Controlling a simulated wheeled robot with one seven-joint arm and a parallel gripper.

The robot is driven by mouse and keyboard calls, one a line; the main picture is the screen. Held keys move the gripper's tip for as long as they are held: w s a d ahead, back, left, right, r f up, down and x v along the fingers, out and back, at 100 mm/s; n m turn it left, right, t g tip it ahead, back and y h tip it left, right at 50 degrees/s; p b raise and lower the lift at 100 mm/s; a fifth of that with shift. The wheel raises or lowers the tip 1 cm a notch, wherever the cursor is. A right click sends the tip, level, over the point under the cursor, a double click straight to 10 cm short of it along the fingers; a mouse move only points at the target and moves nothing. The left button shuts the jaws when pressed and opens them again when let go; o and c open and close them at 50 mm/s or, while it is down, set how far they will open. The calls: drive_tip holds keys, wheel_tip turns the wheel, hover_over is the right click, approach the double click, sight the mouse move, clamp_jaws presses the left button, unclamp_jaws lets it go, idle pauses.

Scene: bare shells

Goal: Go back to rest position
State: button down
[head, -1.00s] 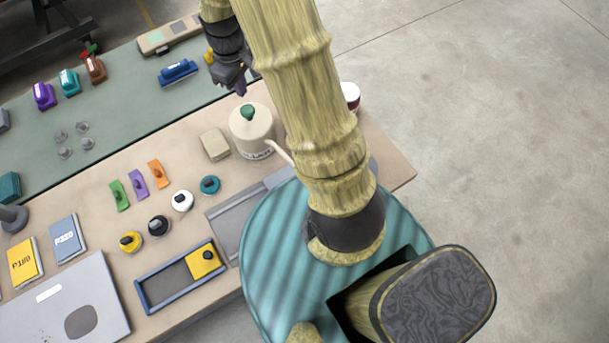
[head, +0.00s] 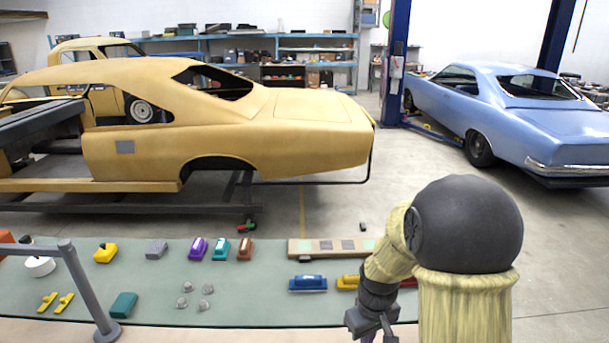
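My gripper (head: 371,328) is at the bottom of the head view, right of centre, dark grey and pointing down over the near part of the green mat. Its fingertips run to the lower edge of the picture, so I cannot tell whether they are open or shut. My arm is bent, with its large dark rounded joint and yellowish link at the right.
The green mat (head: 250,309) holds a blue block tool (head: 308,284), a tan tray (head: 330,247), purple (head: 198,248), teal (head: 220,249) and brown (head: 245,249) tools. A grey post stand (head: 88,290) rises at the left. A yellow car body (head: 240,125) stands behind; a blue car (head: 500,110) stands right.

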drive_tip(key=s+r+m+t+b, duration=0.1)
drive_tip(key=s+m+t+b, duration=0.1)
drive_tip(key=s, duration=0.8)
drive_tip(key=shift+s+r+m+b, duration=0.35)
drive_tip(key=shift+m+b, duration=0.25)
drive_tip(key=shift+m, duration=0.6)
drive_tip(key=shift+w, duration=0.15)
